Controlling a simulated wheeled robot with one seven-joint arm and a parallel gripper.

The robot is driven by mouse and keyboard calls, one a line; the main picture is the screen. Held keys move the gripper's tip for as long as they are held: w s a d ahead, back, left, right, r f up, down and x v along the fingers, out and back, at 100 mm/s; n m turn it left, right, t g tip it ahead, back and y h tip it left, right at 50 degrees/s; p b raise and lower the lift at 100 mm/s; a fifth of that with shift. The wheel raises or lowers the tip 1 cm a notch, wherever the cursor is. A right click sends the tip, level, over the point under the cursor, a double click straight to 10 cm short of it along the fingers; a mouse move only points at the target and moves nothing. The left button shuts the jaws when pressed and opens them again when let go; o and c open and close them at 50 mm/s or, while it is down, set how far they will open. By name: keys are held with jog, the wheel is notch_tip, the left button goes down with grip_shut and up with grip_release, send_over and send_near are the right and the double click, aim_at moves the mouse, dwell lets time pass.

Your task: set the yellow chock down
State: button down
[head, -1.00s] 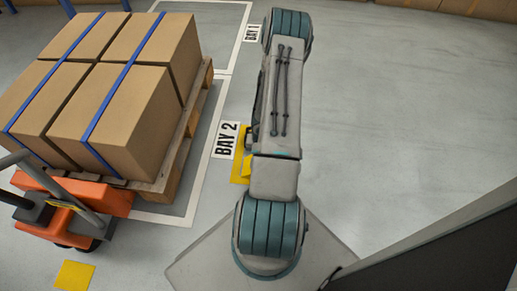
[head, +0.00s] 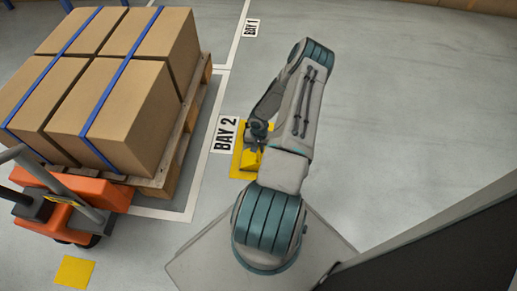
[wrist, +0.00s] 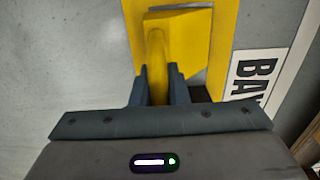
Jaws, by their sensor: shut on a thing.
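The yellow chock (head: 249,161) is in my gripper (head: 258,140), over the yellow floor patch (head: 236,172) beside the BAY 2 label. In the wrist view, my gripper's dark fingers (wrist: 157,82) are shut on the chock's upright yellow grip. The chock's wedge body (wrist: 182,35) shows beyond them, with the yellow patch (wrist: 222,60) around and behind it. My arm hides part of the patch in the head view. I cannot tell whether the chock's underside touches the patch.
The BAY 2 label (head: 225,134) lies left of the patch. Beyond it stands a pallet (head: 185,145) of strapped boxes (head: 125,110), with an orange pallet truck (head: 75,205) at its near end. Another yellow patch (head: 74,271) lies at lower left.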

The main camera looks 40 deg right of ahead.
jog(key=shift+w, duration=0.15)
jog(key=c, duration=1.4)
grip_release()
jog(key=shift+r, duration=0.1)
notch_tip(320, 180, up, 12)
jog(key=p, duration=0.4)
jog(key=shift+r, duration=0.1)
jog(key=w+a+r+n+h, duration=0.1)
jog(key=a+r+n, duration=0.15)
jog(key=r, duration=0.65)
jog(key=a+r+n+h, duration=0.1)
jog(key=a+r, duration=0.3)
jog(key=r, duration=0.5)
jog(key=w+a+r+n+h, duration=0.15)
jog(key=a+r, duration=0.25)
jog(key=r, duration=0.4)
jog(key=s+a+r+n+y, duration=0.1)
jog(key=s+a+r+n, duration=0.1)
jog(key=s+a+r, duration=0.4)
jog(key=s+a+r+n+t+y, duration=0.1)
jog(key=s+a+r+n+y, duration=0.1)
jog(key=s+a+r, duration=0.5)
jog(key=a+r+n, duration=0.1)
jog(key=a+r, duration=0.1)
jog(key=a, duration=0.4)
jog(key=shift+s+r, duration=0.15)
jog(key=shift+s, duration=0.05)
